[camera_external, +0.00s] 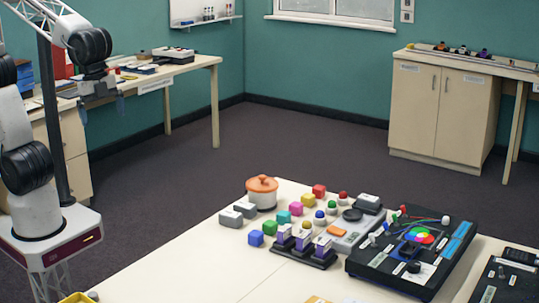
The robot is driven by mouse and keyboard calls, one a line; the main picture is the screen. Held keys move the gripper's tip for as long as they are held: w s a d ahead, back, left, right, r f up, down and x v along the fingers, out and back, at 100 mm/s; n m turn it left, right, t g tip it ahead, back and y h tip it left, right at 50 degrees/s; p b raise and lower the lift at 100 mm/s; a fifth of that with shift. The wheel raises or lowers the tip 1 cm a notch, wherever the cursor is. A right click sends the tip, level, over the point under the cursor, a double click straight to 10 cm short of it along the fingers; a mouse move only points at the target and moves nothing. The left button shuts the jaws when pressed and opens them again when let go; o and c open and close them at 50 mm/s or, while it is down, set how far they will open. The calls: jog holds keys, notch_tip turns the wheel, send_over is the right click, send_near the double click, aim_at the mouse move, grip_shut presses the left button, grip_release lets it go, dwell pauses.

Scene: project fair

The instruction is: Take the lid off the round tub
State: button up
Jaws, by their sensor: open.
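The round tub (263,201) is white and stands upright near the far left corner of the pale table. Its orange lid (262,184), with a small knob on top, sits on it. My gripper (101,108) is at the upper left of the view, pointing down, well to the left of the tub and above it. Its fingers are spread apart and I see nothing between them.
Two grey blocks (231,218) are just left of the tub. Several coloured cubes and balls lie to its right, with a black stand (302,254) before them. A black panel (412,250) lies further right.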

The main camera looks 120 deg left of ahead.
jog(key=w+a+m, duration=0.2)
jog(key=w+a, duration=0.2)
jog(key=w, duration=0.5)
jog(key=m+g, duration=0.2)
jog(key=m, duration=0.6)
send_over(261, 176)
notch_tip(261, 176, down, 11)
jog(key=shift+s+a+r, duration=0.1)
jog(key=shift+a+f, duration=0.2)
jog(key=shift+f, duration=0.1)
jog(key=shift+f, duration=1.2)
jog(key=shift+f, duration=0.1)
